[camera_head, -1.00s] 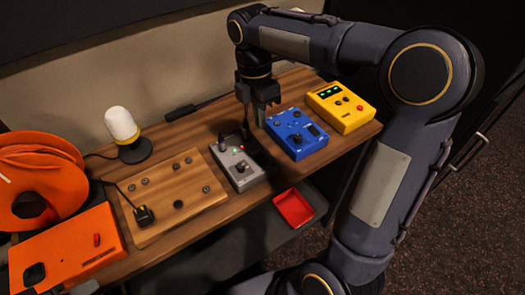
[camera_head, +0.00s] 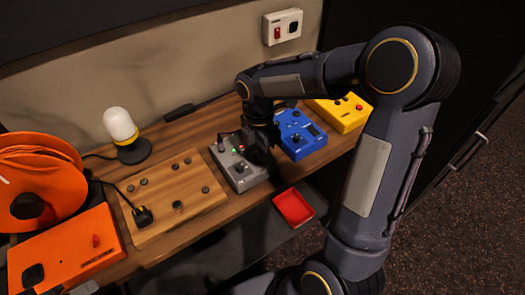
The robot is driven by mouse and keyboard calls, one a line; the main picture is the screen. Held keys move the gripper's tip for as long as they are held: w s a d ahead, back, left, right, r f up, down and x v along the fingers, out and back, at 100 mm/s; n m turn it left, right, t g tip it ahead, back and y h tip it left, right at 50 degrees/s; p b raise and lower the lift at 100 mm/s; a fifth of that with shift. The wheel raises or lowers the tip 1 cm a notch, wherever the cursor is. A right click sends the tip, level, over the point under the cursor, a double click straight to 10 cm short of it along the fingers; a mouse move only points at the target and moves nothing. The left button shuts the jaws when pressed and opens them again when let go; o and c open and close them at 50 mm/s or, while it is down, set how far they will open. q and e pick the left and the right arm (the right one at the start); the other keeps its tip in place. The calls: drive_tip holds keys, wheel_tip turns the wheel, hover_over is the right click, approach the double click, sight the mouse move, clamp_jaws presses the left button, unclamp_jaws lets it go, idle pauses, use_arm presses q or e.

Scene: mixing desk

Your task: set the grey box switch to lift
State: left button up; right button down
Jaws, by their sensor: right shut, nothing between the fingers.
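The grey box (camera_head: 241,177) lies on the wooden desk, between the wooden board and the blue box. A dark knob and small lights, one red and one green, show on its top. My right gripper (camera_head: 252,152) is shut and empty. It is low over the right rear part of the grey box and hides part of its top. I cannot tell whether the fingers touch the box or its switch. The switch's setting cannot be read. My left gripper is not in view.
The blue box (camera_head: 298,139) stands close to the right of my gripper, with the yellow box (camera_head: 342,112) beyond it. The wooden board (camera_head: 170,205), an orange box (camera_head: 65,253) and a lamp (camera_head: 121,126) are to the left. A red tray (camera_head: 294,208) sits below the desk's front edge.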

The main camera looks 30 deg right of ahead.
drive_tip(key=shift+s+f, duration=0.1)
drive_tip(key=shift+f, duration=0.2)
drive_tip(key=shift+w+r+p, duration=0.25)
drive_tip(key=shift+w+p, duration=0.1)
drive_tip(key=shift+w, duration=0.2)
drive_tip(key=shift+w+a+f, duration=0.1)
drive_tip(key=shift+w, duration=0.25)
drive_tip(key=shift+s, duration=0.1)
